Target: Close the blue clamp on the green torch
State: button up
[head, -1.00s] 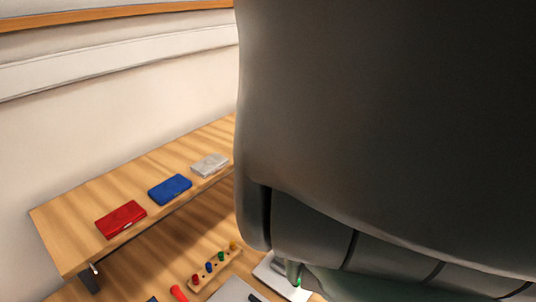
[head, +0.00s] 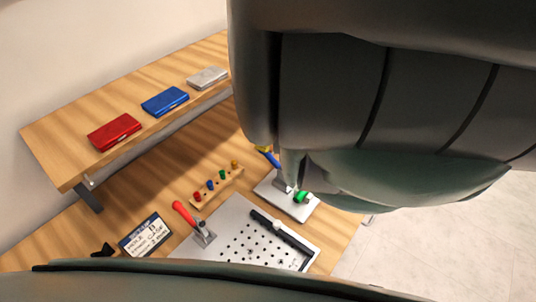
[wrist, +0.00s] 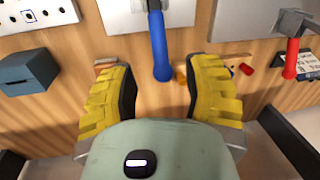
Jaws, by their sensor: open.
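The blue clamp's handle (head: 269,157) rises tilted up and left from a light plate (head: 272,192) in the head view. The green torch (head: 303,197) lies on that plate beside the clamp. In the wrist view the blue handle (wrist: 159,50) points toward my gripper. My gripper (wrist: 158,68) is open, with its yellow fingers to the left and right of the handle and gaps on both sides. A little yellow of my gripper shows at the handle's top in the head view. The torch cannot be made out in the wrist view.
A red-handled clamp (head: 185,213) stands by a perforated plate (head: 233,228). A peg rack (head: 216,186) with coloured pegs and a label card (head: 145,236) lie nearby. A raised shelf (head: 62,165) holds red, blue and silver cases. My arm hides much of the right side.

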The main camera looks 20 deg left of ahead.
aim_at(268, 155)
jog(key=shift+s+f, duration=0.2)
jog(key=shift+f, duration=0.85)
jog(key=shift+s+a+f, duration=0.1)
jog(key=shift+s+f, duration=0.05)
jog(key=shift+f, duration=0.65)
jog(key=shift+s+f, duration=0.1)
jog(key=shift+f, duration=0.7)
jog(key=shift+o, duration=0.3)
grip_shut()
